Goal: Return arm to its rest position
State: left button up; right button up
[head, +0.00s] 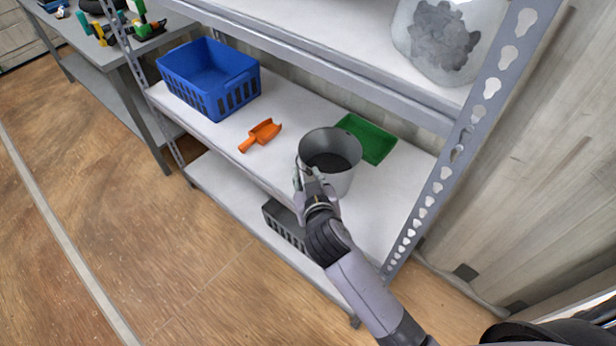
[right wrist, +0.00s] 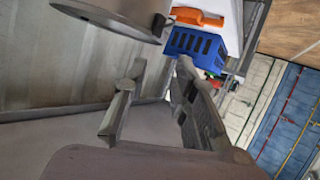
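My right arm reaches up from the lower right in the head view, and its gripper (head: 306,177) is at the near side of a grey metal bucket (head: 343,182). The bucket stands upright on the middle shelf (head: 385,215) with dark contents inside. In the right wrist view, the two fingers of the gripper (right wrist: 160,70) are apart with nothing between them. The bucket (right wrist: 105,14) is above the fingers there, outside their gap. Whether the gripper touches the bucket cannot be told. My left gripper is not in view.
An orange scoop (head: 262,134), a blue basket (head: 215,82) and a green tray (head: 372,140) share the shelf. The perforated upright (head: 460,140) stands right of the arm. A grey crate (head: 284,224) is below. Open floor (head: 130,240) lies left.

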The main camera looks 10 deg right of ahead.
dwell(0.4)
jog(key=s+d+f+g, duration=0.2)
jog(key=s+d+g, duration=0.15)
jog(key=s, duration=0.55)
jog(key=s+d+f+g, duration=0.2)
jog(key=s+d+g, duration=0.15)
jog(key=s, duration=0.55)
jog(key=s+d+f+g, duration=0.3)
jog(key=s+d, duration=0.1)
jog(key=s, duration=0.4)
notch_tip(320, 180, down, 27)
jog(key=s+n+g, duration=0.1)
jog(key=s, duration=0.2)
jog(key=s+d+f+g, duration=0.1)
jog(key=s+d+f, duration=0.1)
jog(key=s+f, duration=1.3)
jog(key=shift+s+d+g, duration=0.2)
jog(key=shift+s+g, duration=0.1)
jog(key=shift+s, duration=0.15)
